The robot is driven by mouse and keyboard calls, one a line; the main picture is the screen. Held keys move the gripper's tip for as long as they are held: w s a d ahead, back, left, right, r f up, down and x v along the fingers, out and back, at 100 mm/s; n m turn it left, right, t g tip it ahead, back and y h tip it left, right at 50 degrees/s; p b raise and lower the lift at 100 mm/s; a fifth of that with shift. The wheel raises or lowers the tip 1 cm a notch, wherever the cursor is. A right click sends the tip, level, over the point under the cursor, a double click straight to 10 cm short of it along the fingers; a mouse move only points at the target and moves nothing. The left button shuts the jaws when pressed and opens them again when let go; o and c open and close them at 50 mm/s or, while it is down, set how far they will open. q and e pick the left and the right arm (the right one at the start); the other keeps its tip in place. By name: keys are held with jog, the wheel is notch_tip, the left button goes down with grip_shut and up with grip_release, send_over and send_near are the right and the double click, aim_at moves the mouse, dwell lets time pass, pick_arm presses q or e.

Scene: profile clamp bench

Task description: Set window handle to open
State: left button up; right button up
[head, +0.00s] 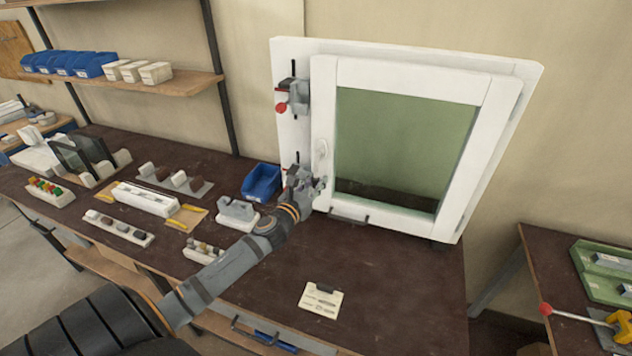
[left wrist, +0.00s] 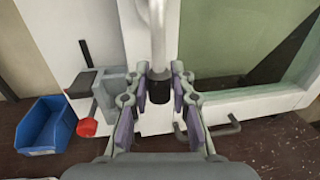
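The white-framed window (head: 330,120) stands upright on the bench with a green-tinted pane. Its white handle (head: 320,150) sits on the left stile of the sash; its lower end is partly hidden by my gripper in the head view. In the left wrist view the handle (left wrist: 158,40) hangs down the picture and ends in a dark tip. My left gripper (head: 320,184) is at the handle's lower end. In the left wrist view its two fingers (left wrist: 159,98) are apart, one on each side of the dark tip, with narrow gaps visible. My right gripper is out of view.
A clamp with a red knob (head: 281,107) is on the frame's upper left; another (left wrist: 88,128) is left of my fingers. A blue bin (head: 262,182) and small parts racks are on the bench left of the window. A card (head: 321,299) lies in front, with clear bench around it.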

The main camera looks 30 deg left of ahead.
pick_arm(q)
grip_shut()
jog(key=shift+w+d, duration=0.1)
dwell(0.3)
jog(key=shift+w+d+f+n+b, duration=0.25)
jog(key=shift+d+n, duration=0.2)
jog(key=shift+n, duration=0.35)
jog(key=d+r+n+y+b, duration=0.1)
jog(key=d+r+n, duration=0.2)
jog(key=n, duration=0.6)
jog(key=w+d+r+n+t+y+b, duration=0.1)
jog(key=d+r+n+y, duration=0.1)
jog(key=r+n, duration=0.3)
jog(key=shift+d+n, duration=0.75)
jog(key=shift+n, duration=1.25)
jog(key=shift+w+y, duration=0.1)
jog(key=shift+y, duration=0.2)
